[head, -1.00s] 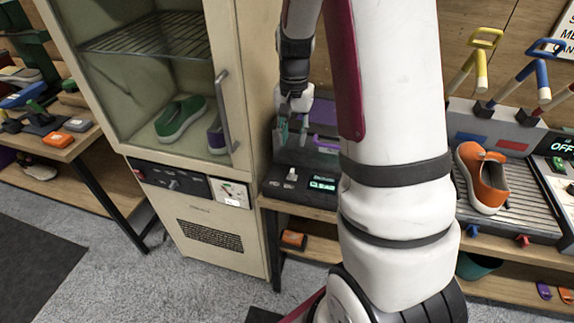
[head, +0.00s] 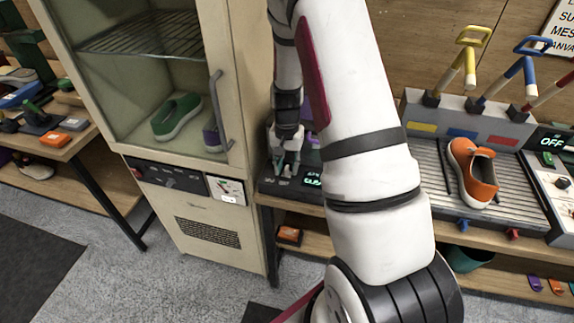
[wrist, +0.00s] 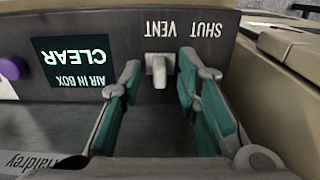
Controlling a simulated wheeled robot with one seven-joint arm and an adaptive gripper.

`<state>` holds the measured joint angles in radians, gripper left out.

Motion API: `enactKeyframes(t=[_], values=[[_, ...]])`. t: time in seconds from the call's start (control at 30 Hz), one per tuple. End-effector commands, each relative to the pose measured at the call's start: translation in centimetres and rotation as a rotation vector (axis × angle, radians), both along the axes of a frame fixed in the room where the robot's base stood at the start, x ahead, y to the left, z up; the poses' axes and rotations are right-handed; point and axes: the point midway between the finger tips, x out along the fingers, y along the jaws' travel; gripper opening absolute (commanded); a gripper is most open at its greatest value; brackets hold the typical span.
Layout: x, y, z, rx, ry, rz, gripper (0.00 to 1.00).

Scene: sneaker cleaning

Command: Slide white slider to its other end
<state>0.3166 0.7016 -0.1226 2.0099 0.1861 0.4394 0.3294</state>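The white slider (wrist: 158,70) is a small upright knob on a dark panel (wrist: 105,22) in the wrist view. It stands in line with the upside-down word VENT, to the left of the word SHUT. My gripper (wrist: 161,80) is open, with one teal-padded finger on each side of the slider and a visible gap on both sides. In the head view my gripper (head: 286,158) is down at the panel of the small machine, and I cannot make out the slider clearly there.
A lit display (wrist: 74,62) reads CLEAR beside the slider, with a purple knob (wrist: 12,68) farther left. In the head view a cream cabinet (head: 245,90) stands close on the left. An orange sneaker (head: 474,172) lies on a ribbed tray (head: 515,190) at right.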

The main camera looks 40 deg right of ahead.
Motion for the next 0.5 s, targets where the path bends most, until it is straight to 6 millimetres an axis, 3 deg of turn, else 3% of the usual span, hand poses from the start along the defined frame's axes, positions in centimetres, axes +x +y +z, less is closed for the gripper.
enactKeyframes(t=[0.1,0.23,0.5], values=[[0.01,0.01,0.01,0.000,0.000,0.000,0.30],[0.00,0.01,0.02,0.000,0.000,0.000,0.01],[0.12,0.09,0.01,0.000,0.000,0.001,0.00]])
